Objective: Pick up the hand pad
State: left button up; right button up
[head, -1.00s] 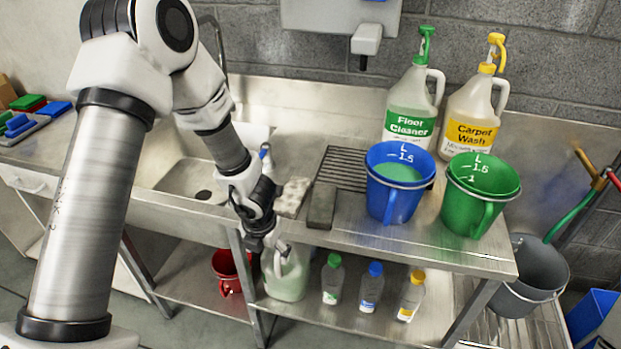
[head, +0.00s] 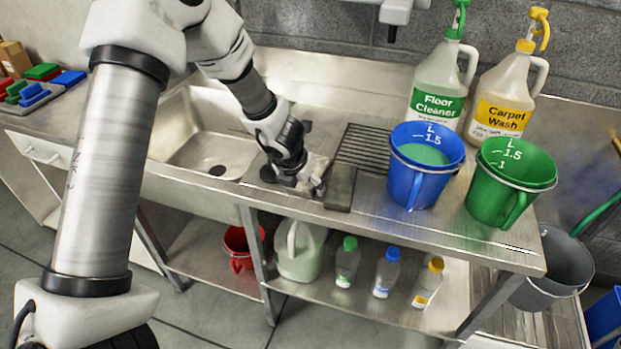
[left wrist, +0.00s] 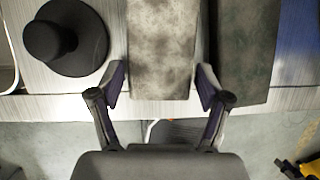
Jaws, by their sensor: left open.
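A pale, mottled grey block-like pad (head: 318,165) lies at the counter's front edge. A darker grey-green pad (head: 340,188) lies beside it on the right. I cannot tell which one is called the hand pad. My left gripper (head: 308,186) is low at the pale pad and partly covers it in the head view. In the left wrist view, the left gripper (left wrist: 160,88) is open, with one finger on each side of the near end of the pale pad (left wrist: 162,45). The darker pad (left wrist: 245,50) is just right of the right finger. My right gripper is not in view.
A black round piece with a knob (left wrist: 65,38) sits left of the pale pad. A blue bucket (head: 415,185), a green bucket (head: 500,195) and a drying rack (head: 365,150) are to the right. The sink (head: 190,140) is at the left.

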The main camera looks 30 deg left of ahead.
pick_arm(q)
jog(key=c, duration=0.8)
jog(key=shift+o, duration=0.2)
notch_tip(320, 180, up, 3)
jog(key=p, duration=0.2)
jog(key=shift+w+r+p, duration=0.1)
jog(key=shift+p, duration=0.25)
jog(key=shift+d+r, duration=0.1)
jog(key=shift+r, duration=0.2)
jog(key=shift+s+d+f+b, duration=0.2)
jog(key=shift+s+d+b, duration=0.05)
jog(key=shift+s+b, duration=0.25)
jog(key=shift+s+d+f+b, duration=0.2)
jog(key=shift+s+b, duration=0.15)
jog(key=shift+b, duration=0.25)
jog(key=s+d+r+b, duration=0.2)
jog(key=s+d+b, duration=0.3)
jog(key=s+d, duration=0.3)
jog(key=s, duration=0.3)
jog(key=shift+s+d, duration=0.15)
